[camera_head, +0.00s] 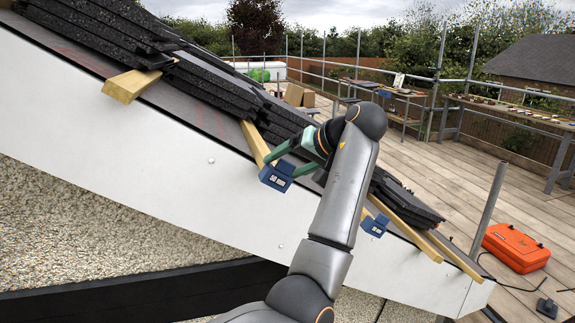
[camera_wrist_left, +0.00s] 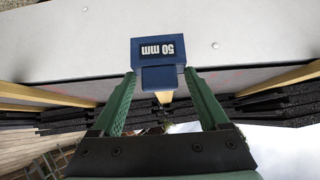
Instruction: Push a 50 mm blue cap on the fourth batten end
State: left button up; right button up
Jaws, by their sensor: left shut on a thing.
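My left gripper (camera_head: 284,160) is shut on a blue cap (camera_head: 277,176), at the lower end of a yellow batten (camera_head: 254,141). In the left wrist view the cap (camera_wrist_left: 158,48) is marked "50 mm" and sits between the green fingertips (camera_wrist_left: 160,74). The batten (camera_wrist_left: 164,97) shows in line behind it. I cannot tell whether the cap is seated on the batten end or just in front of it. A second blue cap (camera_head: 375,225) is at another batten further down the slope. My right gripper is out of view.
A bare batten end (camera_head: 130,86) sticks out higher up the white verge board (camera_head: 120,130). More bare battens (camera_head: 455,257) lie near the eave. Black tiles (camera_head: 110,38) cover the slope. An orange case (camera_head: 515,247) lies on the deck beside the scaffold rails.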

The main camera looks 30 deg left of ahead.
pick_arm(q)
jog(key=shift+w+a, duration=0.1)
jog(key=shift+a, duration=0.1)
jog(key=shift+w+a, duration=0.25)
jog(key=shift+a, duration=0.05)
jog(key=shift+w+a, duration=0.35)
jog(key=shift+a, duration=0.05)
dwell(1.3)
jog(key=o, duration=1.2)
notch_tip(320, 180, up, 5)
jog(key=w+d, duration=0.2)
jog(key=shift+w+d, duration=0.15)
jog(key=shift+w, duration=0.15)
jog(key=shift+f, duration=0.1)
